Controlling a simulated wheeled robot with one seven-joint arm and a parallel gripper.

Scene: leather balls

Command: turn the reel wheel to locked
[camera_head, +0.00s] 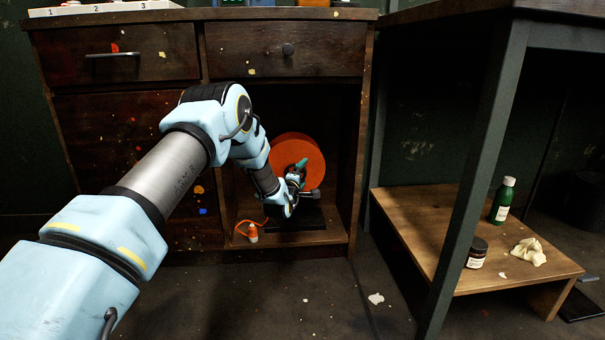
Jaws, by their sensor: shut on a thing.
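The orange reel wheel (312,157) stands upright in the open lower compartment of the dark wooden cabinet, above a black base (312,217). My arm reaches in from the left, and my gripper (301,168) is in front of the wheel's lower middle. It is shut on a small green part (301,163) at the front of the wheel, perhaps its handle. My wrist hides the wheel's lower left and part of its stand. No lock marking can be made out.
An orange plug-like piece on a cord (252,232) lies at the compartment's front left. The cabinet's right wall (359,150) is close to the wheel. A low wooden shelf (420,215) at right holds a green bottle (503,200), a dark jar (477,253) and a crumpled cloth (528,252).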

